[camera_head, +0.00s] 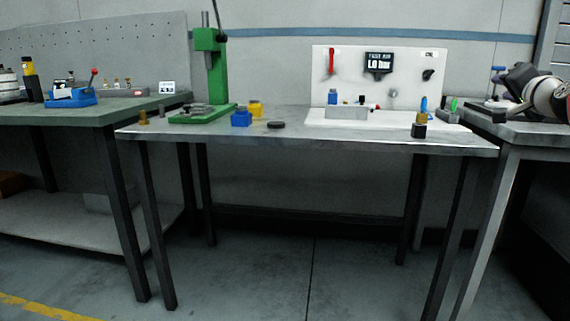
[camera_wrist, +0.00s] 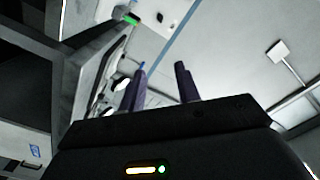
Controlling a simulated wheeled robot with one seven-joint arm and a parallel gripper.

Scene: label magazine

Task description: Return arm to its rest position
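My gripper (camera_wrist: 160,76) shows in the wrist view as two dark fingers standing apart above the dark gripper body. Nothing is visible between them, and they touch nothing that I can see. Behind them is the pale wall with a blue stripe, seen at a steep tilt.
The middle bench (camera_head: 300,146) holds a green press (camera_head: 218,70), blue (camera_head: 241,119) and yellow (camera_head: 256,108) blocks, and a white panel board (camera_head: 345,65). A green-topped bench (camera_head: 125,112) stands left, another bench (camera_head: 508,127) right. The floor (camera_head: 260,275) in front is clear.

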